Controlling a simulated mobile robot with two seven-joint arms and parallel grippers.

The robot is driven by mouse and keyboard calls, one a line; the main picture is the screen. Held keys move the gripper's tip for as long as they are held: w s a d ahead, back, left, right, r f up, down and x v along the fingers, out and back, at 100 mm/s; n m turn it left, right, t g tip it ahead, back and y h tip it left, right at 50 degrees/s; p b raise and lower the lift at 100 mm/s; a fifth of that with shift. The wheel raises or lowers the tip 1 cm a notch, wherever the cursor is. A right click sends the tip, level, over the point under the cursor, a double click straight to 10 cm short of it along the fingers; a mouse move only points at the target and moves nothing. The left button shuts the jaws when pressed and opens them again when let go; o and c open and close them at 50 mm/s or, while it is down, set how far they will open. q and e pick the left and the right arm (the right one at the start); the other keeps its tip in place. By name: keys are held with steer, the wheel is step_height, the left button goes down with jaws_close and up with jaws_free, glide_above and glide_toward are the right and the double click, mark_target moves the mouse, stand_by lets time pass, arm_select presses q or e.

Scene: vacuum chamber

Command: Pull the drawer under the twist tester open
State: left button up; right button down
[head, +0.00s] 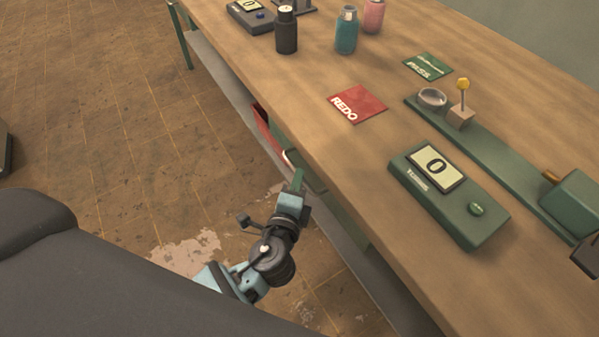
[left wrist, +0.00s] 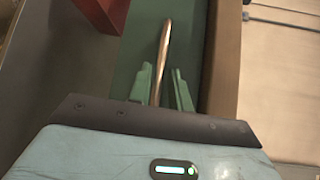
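The twist tester appears to be the green bench device at the right of the head view, with a long green base (head: 500,155) and a green block (head: 575,203). A green drawer front (left wrist: 190,38) fills the middle of the left wrist view, with a copper-coloured bar handle (left wrist: 165,50). My left gripper (head: 297,180) is at the bench's front side, below the top. In the left wrist view its green fingers (left wrist: 163,85) are apart, one on each side of the handle, with a gap at the right finger.
A green display box reading 0 (head: 470,222) stands on the wooden bench top (head: 330,150). REDO (head: 357,103) and PASS (head: 428,65) mats and several bottles are there too. A red part (head: 268,132) shows under the bench, beyond my gripper. The floor (head: 130,120) in front is open.

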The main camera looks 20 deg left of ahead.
arm_select(q)
steer(key=shift+w+a+f, duration=0.1)
steer(key=shift+w+f, duration=0.05)
steer(key=shift+w, duration=0.6)
steer(key=shift+w+a+f, duration=0.1)
steer(key=shift+w, duration=0.6)
jaws_close()
